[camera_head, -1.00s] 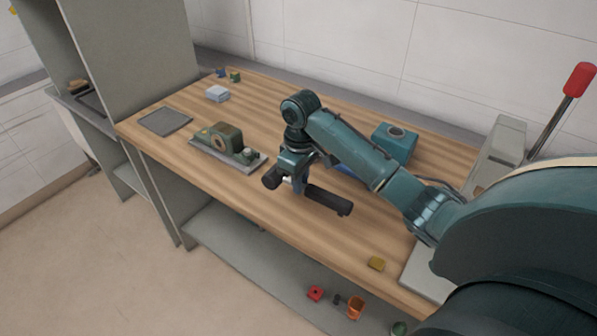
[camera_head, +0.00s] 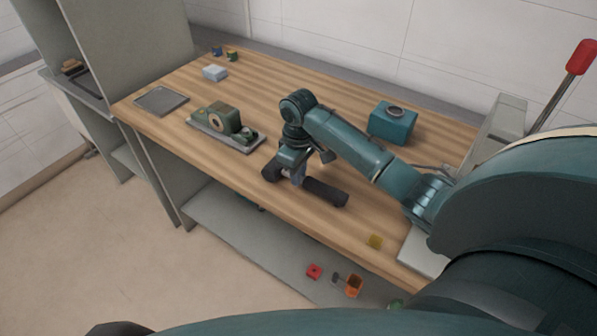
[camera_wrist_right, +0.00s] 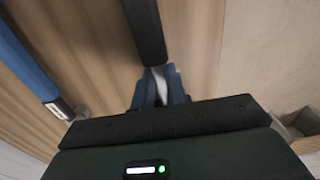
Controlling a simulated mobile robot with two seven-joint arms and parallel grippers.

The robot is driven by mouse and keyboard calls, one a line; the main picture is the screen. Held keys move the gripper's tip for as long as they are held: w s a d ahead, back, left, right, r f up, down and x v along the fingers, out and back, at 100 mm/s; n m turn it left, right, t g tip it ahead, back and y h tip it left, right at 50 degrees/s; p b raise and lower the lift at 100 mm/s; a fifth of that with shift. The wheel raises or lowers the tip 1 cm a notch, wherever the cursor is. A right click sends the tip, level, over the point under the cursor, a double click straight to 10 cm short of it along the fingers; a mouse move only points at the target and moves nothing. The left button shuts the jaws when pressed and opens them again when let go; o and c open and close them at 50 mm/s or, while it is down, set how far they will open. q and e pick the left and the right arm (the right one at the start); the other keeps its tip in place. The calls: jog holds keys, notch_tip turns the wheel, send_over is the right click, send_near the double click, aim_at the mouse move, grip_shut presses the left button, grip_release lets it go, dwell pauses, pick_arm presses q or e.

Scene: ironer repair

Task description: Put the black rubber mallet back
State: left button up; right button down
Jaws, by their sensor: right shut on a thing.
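The black rubber mallet is held in my right gripper (camera_head: 297,179) above the front part of the wooden workbench (camera_head: 215,165). The mallet's dark head (camera_head: 270,172) is left of the jaws and its black grip (camera_head: 325,192) points right. In the right wrist view the fingers (camera_wrist_right: 160,88) are closed around a pale shaft, and a black length of the mallet (camera_wrist_right: 145,30) runs up from them. I cannot tell how high it is above the bench. My left gripper is out of view.
A grey plate with a green fixture (camera_head: 222,122) lies left of the mallet; a flat grey tray (camera_head: 160,101) is farther left. A teal box (camera_head: 392,123) stands behind my forearm. A yellow block (camera_head: 375,242) is near the front edge. Small parts, including a red one (camera_head: 314,271), lie on the lower shelf.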

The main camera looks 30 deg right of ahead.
jog(key=shift+f, duration=0.5)
jog(key=c, duration=0.9)
grip_release()
jog(key=shift+o, duration=0.2)
jog(key=shift+r, duration=0.15)
jog(key=shift+r, duration=2.85)
